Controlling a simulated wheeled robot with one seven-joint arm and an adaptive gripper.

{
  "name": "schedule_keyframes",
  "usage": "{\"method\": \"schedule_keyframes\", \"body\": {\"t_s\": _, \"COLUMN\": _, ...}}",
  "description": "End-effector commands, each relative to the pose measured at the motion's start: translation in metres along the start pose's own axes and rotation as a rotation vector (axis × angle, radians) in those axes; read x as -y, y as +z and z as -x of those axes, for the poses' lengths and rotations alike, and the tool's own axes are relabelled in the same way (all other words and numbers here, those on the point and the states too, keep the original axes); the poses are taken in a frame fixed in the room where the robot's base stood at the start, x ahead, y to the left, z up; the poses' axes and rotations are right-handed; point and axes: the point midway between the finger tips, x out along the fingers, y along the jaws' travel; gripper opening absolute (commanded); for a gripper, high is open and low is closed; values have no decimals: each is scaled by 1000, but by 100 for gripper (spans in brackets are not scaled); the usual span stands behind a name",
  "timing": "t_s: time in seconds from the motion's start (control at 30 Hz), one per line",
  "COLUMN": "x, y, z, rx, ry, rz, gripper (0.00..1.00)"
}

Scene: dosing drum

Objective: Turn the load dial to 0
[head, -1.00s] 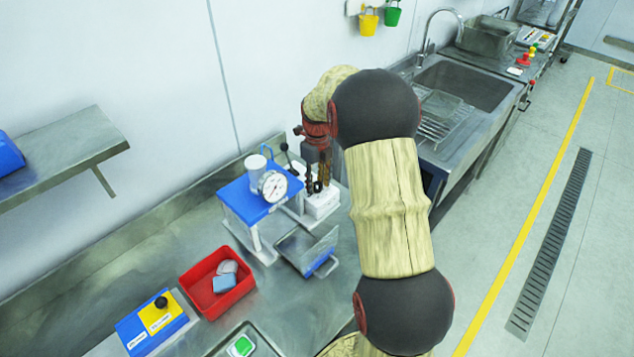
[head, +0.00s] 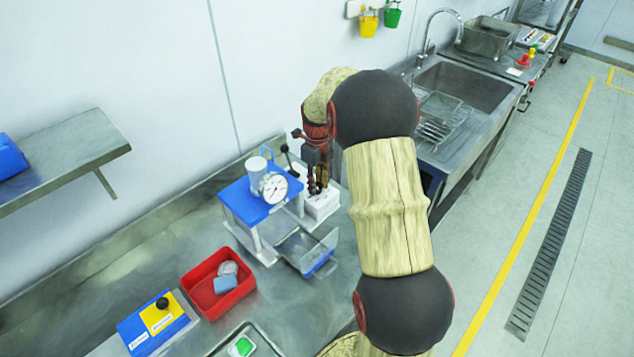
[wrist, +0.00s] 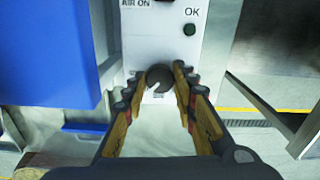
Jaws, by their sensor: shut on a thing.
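The load dial, a dark round knob with a pale pointer mark (wrist: 160,80), sits low on a white box panel. In the wrist view, the pointer tilts to the lower left. My gripper (wrist: 165,84) has its fingers on both sides of the dial and is shut on it. In the head view, my gripper (head: 317,184) is at the white control box (head: 322,205), beside the blue-topped dosing stand (head: 250,204) with its round gauge (head: 273,188). The dial is hidden there. Scale figures around the dial are too small to read.
The panel also bears an "AIR ON" label and a dark green lamp (wrist: 189,29) under "OK". A dark lever stands behind the box. A metal tray (head: 305,248), a red bin (head: 217,282) and a blue-yellow box (head: 157,323) lie nearer on the bench.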

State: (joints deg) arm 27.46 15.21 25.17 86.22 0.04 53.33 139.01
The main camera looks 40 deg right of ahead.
Motion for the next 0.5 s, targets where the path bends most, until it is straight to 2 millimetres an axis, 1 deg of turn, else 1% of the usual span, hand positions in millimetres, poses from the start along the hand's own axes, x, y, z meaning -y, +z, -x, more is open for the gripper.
{"method": "schedule_keyframes", "body": {"t_s": 0.17, "x": 0, "y": -1, "z": 3, "rx": -3, "ry": 1, "rz": 129, "gripper": 2}}
{"method": "schedule_keyframes", "body": {"t_s": 0.5, "x": 0, "y": -1, "z": 2, "rx": -3, "ry": 1, "rz": 449, "gripper": 2}}
